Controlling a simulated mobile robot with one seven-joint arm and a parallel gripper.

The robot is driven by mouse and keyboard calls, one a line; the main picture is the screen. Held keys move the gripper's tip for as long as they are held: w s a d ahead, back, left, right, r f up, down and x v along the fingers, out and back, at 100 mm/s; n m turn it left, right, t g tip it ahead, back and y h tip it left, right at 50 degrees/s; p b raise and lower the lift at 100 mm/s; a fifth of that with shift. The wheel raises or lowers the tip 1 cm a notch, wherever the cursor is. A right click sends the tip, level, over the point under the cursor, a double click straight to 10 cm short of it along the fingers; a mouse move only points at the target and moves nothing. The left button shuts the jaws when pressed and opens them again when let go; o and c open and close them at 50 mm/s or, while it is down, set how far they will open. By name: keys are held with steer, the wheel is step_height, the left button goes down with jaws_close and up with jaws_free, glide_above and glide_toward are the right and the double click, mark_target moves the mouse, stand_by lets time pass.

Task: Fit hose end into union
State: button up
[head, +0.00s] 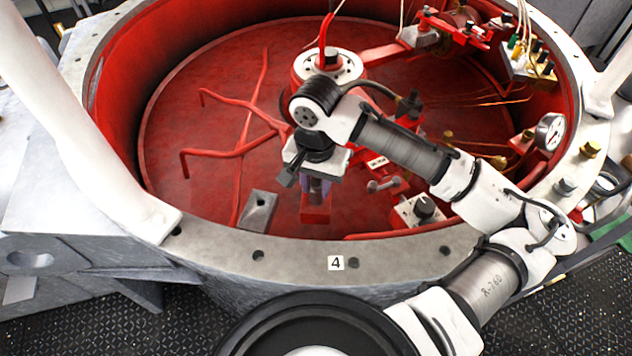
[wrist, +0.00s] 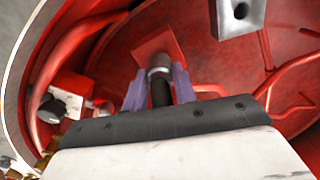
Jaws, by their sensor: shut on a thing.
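My gripper (head: 314,188), with purple fingers, points down inside the red round well. In the wrist view my gripper (wrist: 159,84) is shut on the black hose end (wrist: 160,94), which lies between the two fingers. A grey metal collar (wrist: 159,72) shows at the fingertips, in line with the hose; I cannot tell whether it belongs to the hose or the union. Just beyond it is a red block (wrist: 157,48), also seen below the fingers in the head view (head: 316,215). Whether the hose end touches or sits inside anything is hidden.
A grey bolted rim (head: 290,255) marked 4 surrounds the well. Red bent pipes (head: 235,150) and a grey plate with a hole (head: 258,210) lie left of my gripper.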

steer(key=shift+f, duration=0.35)
steer(key=o, duration=1.1)
steer(key=shift+r, duration=0.15)
step_height(320, 180, up, 14)
steer(key=shift+f, duration=0.15)
